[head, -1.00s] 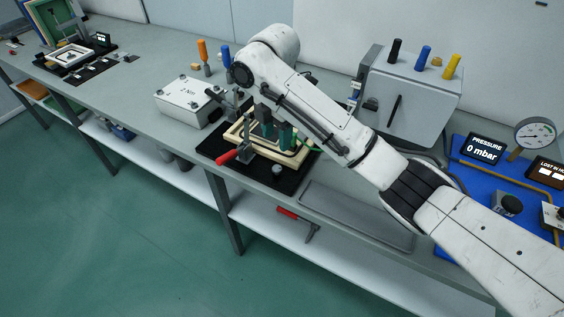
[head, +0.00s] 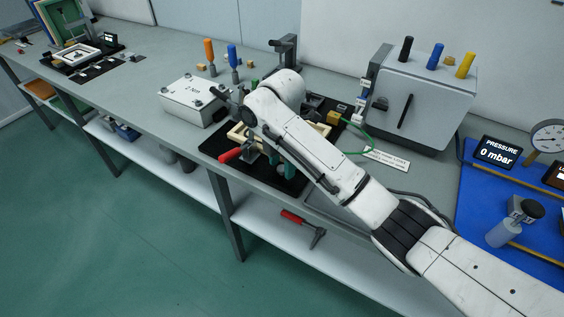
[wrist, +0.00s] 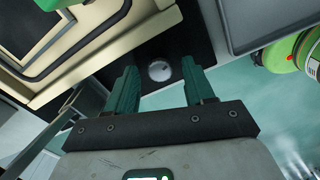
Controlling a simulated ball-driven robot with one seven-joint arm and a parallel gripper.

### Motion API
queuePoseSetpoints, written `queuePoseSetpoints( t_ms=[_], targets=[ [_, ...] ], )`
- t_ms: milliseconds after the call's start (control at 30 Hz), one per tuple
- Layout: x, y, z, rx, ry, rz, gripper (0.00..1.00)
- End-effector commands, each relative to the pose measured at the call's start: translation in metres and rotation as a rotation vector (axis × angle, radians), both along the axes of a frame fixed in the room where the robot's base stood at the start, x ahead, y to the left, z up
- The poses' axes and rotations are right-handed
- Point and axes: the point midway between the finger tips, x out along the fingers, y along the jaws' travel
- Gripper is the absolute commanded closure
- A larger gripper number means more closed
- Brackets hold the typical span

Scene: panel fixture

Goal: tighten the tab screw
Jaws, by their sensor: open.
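A small round silver piece (wrist: 160,70), which may be the tab screw, sits on the black mat (wrist: 175,40) near the cream frame (wrist: 90,60) in the wrist view. I cannot make out a slot or thread on it. My gripper (wrist: 160,75) is open, and its two teal fingers appear on either side of the silver piece; I cannot tell the height between them. In the head view my gripper (head: 281,163) is low over the front of the fixture, mostly behind my arm. The cream frame (head: 238,137) shows partly there, beside a red-handled clamp (head: 231,155).
A white box (head: 190,100) stands left of the fixture and a grey cabinet (head: 425,100) right of it. Upright screwdrivers (head: 209,55) and a dark post (head: 287,50) stand behind. A green cable (head: 368,145) runs rightward. In the wrist view a grey tray edge (wrist: 250,25) lies close right.

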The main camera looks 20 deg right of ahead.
Motion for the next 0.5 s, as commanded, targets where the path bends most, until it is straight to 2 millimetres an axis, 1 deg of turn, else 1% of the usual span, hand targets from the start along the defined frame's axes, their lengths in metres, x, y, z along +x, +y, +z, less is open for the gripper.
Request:
queuePoseSetpoints(
  t_ms=[67,500],
  targets=[
    [0.0,0.0,0.0,0.0,0.0,0.0,0.47],
    [0.0,0.0,0.0002,0.0,0.0,0.0,0.89]
  ],
)
